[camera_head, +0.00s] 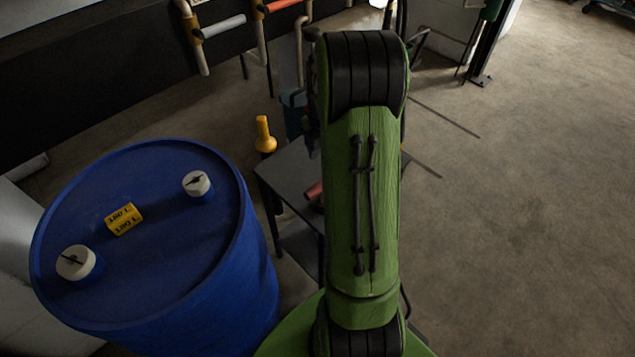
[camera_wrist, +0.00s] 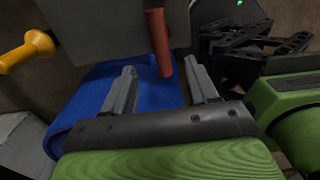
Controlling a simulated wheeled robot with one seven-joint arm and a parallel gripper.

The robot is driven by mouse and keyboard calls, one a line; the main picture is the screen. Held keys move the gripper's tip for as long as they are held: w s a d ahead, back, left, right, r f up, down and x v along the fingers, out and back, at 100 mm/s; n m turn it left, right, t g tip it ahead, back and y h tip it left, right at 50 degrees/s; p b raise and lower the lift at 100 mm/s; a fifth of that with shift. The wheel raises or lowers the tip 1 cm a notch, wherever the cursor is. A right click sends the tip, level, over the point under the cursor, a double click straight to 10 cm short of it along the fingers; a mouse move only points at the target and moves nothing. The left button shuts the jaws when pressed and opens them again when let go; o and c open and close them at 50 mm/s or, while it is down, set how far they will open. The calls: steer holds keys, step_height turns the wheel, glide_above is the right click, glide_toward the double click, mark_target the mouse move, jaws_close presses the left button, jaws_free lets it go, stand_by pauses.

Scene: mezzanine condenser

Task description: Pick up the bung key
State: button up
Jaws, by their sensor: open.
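A red, rod-shaped piece (camera_wrist: 158,42), likely the bung key or its handle, lies on the grey table (camera_wrist: 95,30) in the wrist view. Part of it shows on the table in the head view (camera_head: 315,190), where my arm hides the rest. My gripper (camera_wrist: 160,68) is open. The red piece's near end shows between its fingertips in the picture, nearer the right finger. The jaws are not closed on it, and I cannot tell the remaining gap. The head view hides my gripper behind my arm.
A blue drum (camera_head: 150,265) with two white caps and a yellow label stands left of the table. A yellow knobbed thing (camera_head: 264,135) shows by the table's far left corner. Pipes (camera_head: 220,28) run along the back. Open floor (camera_head: 530,200) lies to the right.

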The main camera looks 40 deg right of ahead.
mark_target(317, 189)
step_height(317, 189, down, 15)
steer(key=b, duration=0.4)
steer(key=shift+a+r, duration=0.15)
steer(key=shift+r, duration=0.1)
steer(key=shift+c, duration=0.5)
jaws_close()
steer(key=shift+r, duration=0.1)
